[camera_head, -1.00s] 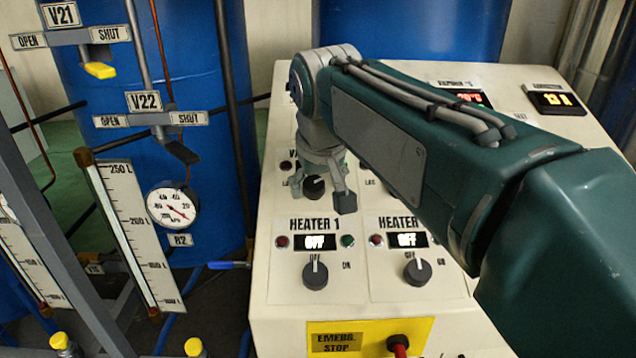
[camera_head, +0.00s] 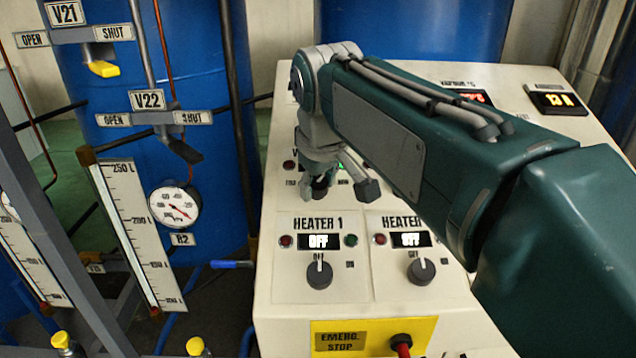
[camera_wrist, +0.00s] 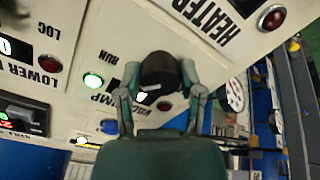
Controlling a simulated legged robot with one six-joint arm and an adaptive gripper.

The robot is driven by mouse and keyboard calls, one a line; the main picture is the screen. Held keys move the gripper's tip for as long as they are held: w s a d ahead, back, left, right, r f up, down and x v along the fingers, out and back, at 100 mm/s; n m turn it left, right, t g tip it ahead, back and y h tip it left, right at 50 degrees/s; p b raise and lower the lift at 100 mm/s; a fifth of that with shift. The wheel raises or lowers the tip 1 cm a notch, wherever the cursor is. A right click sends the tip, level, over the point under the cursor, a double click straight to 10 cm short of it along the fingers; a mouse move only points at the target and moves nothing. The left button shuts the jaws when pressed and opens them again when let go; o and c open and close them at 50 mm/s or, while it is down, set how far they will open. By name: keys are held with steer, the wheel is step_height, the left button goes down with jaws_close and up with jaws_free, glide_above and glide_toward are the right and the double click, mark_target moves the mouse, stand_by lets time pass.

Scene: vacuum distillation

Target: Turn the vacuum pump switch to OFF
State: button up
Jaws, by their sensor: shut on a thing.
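The vacuum pump switch is a dark round knob (camera_wrist: 160,72) on the cream panel, seen in the wrist view with its "VACUUM PUMP" label partly covered. My gripper (camera_wrist: 160,84) has one finger on each side of the knob and is shut on it. A green lamp (camera_wrist: 93,80) is lit beside the "RUN" mark. In the head view my gripper (camera_head: 344,190) is low at the panel above the HEATER 1 block, and it hides most of the switch and its label. The knob's pointer direction cannot be read.
The HEATER 1 knob (camera_head: 319,274) and HEATER 2 knob (camera_head: 421,271) are just below my gripper, under displays reading OFF. The emergency stop (camera_head: 402,344) is at the panel's lower edge. A gauge (camera_head: 174,207) and level scale (camera_head: 138,232) stand to the left.

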steer(key=n, duration=0.4)
steer(key=shift+f, duration=0.15)
steer(key=shift+n, duration=1.8)
steer(key=o, duration=1.2)
steer(key=shift+w, duration=0.1)
steer(key=shift+c, duration=0.2)
steer(key=v, duration=1.2)
steer(key=shift+w+a, duration=0.15)
steer(key=shift+w, duration=0.1)
